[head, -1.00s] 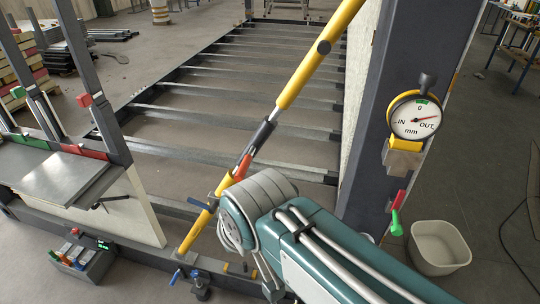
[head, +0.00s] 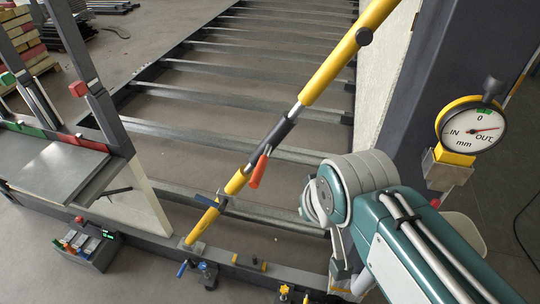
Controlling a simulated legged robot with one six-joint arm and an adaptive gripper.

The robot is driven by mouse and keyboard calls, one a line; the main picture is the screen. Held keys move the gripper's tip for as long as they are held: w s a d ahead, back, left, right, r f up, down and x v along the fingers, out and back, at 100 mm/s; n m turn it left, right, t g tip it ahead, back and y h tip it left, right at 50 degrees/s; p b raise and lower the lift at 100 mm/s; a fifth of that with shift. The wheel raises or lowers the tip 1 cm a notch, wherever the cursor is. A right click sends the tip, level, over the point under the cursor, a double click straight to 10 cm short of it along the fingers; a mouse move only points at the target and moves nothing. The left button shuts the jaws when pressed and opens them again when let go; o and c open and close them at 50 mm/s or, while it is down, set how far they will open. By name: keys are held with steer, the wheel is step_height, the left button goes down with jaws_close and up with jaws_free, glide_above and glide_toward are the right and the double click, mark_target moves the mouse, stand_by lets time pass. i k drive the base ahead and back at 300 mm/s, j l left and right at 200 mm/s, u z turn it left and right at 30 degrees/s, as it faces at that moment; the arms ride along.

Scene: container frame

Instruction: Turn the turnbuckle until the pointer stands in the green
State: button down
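The yellow brace (head: 345,58) slants from the upper right down to the floor frame. Its turnbuckle has a dark sleeve (head: 279,134) and an orange-red handle (head: 259,170) that hangs from the sleeve's lower part. The round dial gauge (head: 471,130) on the dark post has a small green zone at the top, near 0. My arm stands right of the brace, apart from the handle in the picture. My gripper cannot be made out; the arm's lower part runs off the bottom edge.
A grey bench (head: 58,170) with green and red strips stands at left. A tool box (head: 88,248) sits on the floor below it. A blue-handled clamp (head: 205,272) is at the brace's foot. A white tub (head: 463,229) is partly hidden behind my arm. Steel crossbars (head: 215,130) span the floor frame.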

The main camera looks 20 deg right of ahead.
mark_target(264, 160)
steer(key=k+j+z, duration=0.15)
steer(key=z, duration=0.25)
steer(key=k+z, duration=0.15)
steer(key=z, duration=0.2)
steer(key=k+j+z, duration=0.1)
steer(key=z, duration=0.3)
steer(key=i, duration=0.4)
steer(key=k+l+u, duration=0.25)
